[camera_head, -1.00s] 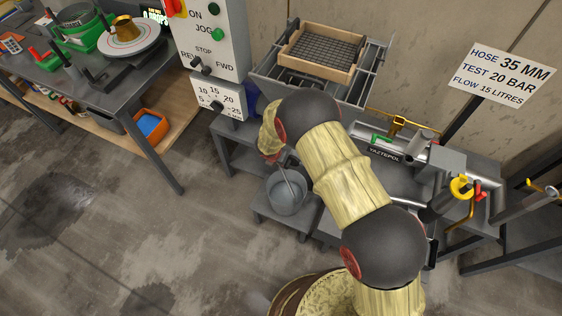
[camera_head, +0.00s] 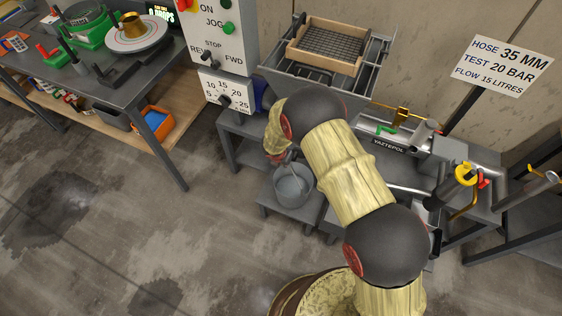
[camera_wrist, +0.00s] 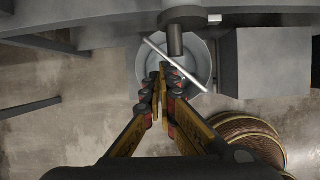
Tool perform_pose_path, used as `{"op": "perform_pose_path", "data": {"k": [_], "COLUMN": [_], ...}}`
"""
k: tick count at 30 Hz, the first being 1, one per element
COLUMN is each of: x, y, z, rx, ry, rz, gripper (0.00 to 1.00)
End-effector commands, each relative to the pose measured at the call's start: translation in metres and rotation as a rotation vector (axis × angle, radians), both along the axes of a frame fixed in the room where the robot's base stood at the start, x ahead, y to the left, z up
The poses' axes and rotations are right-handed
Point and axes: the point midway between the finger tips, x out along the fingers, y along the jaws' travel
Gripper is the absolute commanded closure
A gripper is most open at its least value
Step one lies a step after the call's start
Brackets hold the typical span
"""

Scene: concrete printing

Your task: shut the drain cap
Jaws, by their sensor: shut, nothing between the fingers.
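In the wrist view a dark drain outlet (camera_wrist: 177,42) points down over a grey bucket (camera_wrist: 143,68), under a round dark fitting (camera_wrist: 185,16). A thin pale rod (camera_wrist: 188,76) crosses diagonally below the outlet; I cannot tell whether it belongs to the cap. The cap itself is not clearly made out. My gripper (camera_wrist: 163,72) is shut and empty, its tips close to the rod, over the bucket; contact cannot be told. In the head view my arm hides most of the gripper, and the bucket (camera_head: 294,186) stands on a low grey step.
A grey control box (camera_head: 218,40) and a dial panel (camera_head: 224,92) stand left of the arm. A sieve tray (camera_head: 327,48) sits behind. The silver pump body (camera_head: 385,143) lies right of the arm. A round, brown-rimmed tub (camera_head: 290,300) is at the front.

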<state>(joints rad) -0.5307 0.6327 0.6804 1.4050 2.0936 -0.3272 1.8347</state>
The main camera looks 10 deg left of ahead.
Motion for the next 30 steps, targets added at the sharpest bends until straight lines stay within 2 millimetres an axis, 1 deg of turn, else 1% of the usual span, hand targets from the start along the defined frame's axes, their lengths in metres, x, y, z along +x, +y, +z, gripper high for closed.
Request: {"op": "perform_pose_path", "data": {"k": [1, 15, 18, 21, 30], "x": [-0.002, -0.028, -0.032, -0.034, -0.034], "y": [0.003, 0.011, 0.013, 0.013, 0.013], "z": [0.012, 0.08, 0.088, 0.092, 0.093], "rx": [0.002, 0.001, 0.001, 0.001, -0.003], "ry": [-0.004, -0.003, -0.003, -0.003, -0.001], "rz": [0.002, 0.004, 0.003, 0.003, 0.013], "gripper": [1.0, 1.0, 1.0, 1.0, 1.0]}}
